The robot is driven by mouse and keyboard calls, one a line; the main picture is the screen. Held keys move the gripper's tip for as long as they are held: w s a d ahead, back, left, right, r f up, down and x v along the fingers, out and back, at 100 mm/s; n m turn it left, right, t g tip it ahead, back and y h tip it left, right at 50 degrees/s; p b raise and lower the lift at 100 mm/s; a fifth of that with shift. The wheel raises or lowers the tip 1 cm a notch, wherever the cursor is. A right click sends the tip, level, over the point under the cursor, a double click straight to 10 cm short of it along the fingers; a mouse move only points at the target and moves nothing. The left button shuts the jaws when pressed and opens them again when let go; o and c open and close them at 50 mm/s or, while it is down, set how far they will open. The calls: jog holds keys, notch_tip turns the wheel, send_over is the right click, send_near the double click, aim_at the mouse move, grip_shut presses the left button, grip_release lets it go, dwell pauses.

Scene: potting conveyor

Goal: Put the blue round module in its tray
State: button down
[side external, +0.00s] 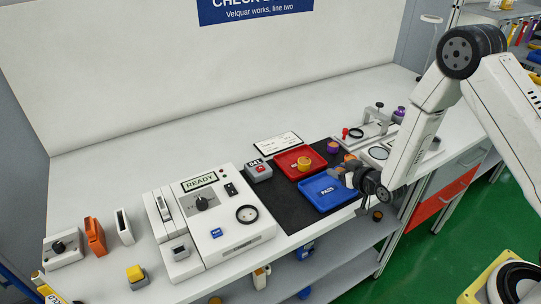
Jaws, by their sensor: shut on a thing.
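My gripper (344,171) is at the right end of the black mat, just above the upper right edge of the blue tray. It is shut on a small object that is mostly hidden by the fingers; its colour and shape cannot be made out. The blue tray (323,203), marked PASS, lies flat on the mat, and no module shows in its visible part. The red tray (286,158) lies behind it with a round yellow-orange module (304,163) in it. I cannot pick out a blue round module anywhere in view.
A purple and orange round piece (332,146) stands behind the gripper. A grey box with a red button (258,169) stands left of the red tray. The tester marked READY (233,222) fills the bench further left. A clamp fixture (372,130) is behind my arm.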

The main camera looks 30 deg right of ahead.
aim_at(336, 187)
jog(key=shift+f, duration=0.1)
jog(key=shift+f, duration=1.7)
jog(key=shift+f, duration=0.1)
jog(key=shift+c, duration=0.7)
grip_release()
jog(key=shift+s+r, duration=0.3)
jog(key=shift+s, duration=0.1)
jog(key=v, duration=1.1)
jog(key=shift+r, duration=0.15)
